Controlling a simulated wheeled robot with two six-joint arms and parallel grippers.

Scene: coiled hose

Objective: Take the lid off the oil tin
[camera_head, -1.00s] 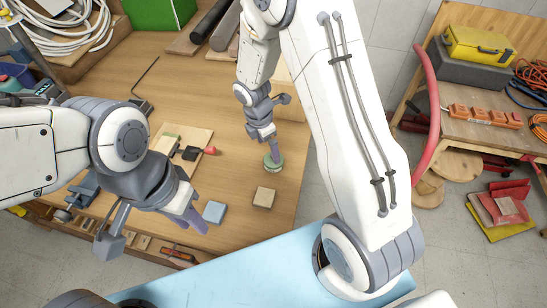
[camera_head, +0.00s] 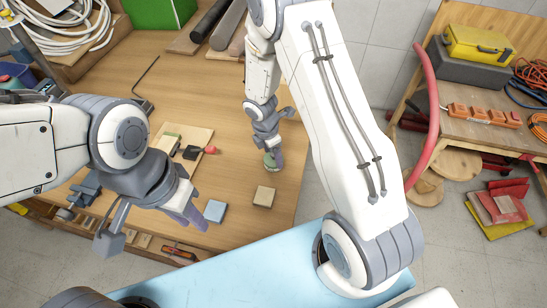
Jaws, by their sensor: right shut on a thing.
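The oil tin (camera_head: 268,164) is a small round green thing near the right edge of the wooden bench, partly hidden by my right gripper. My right gripper (camera_head: 275,162) points down at it and is shut on its lid; the fingers cover most of the lid. I cannot tell whether the lid is apart from the tin. My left gripper (camera_head: 194,214) hangs over the front of the bench, left of the blue block, away from the tin. Its fingers overlap in the view, so its opening is unclear.
A blue block (camera_head: 215,210) and a tan block (camera_head: 264,196) lie on the bench (camera_head: 240,225) in front of the tin. A board (camera_head: 195,138) with small parts lies to the left. A side table (camera_head: 470,120) with tools stands at right.

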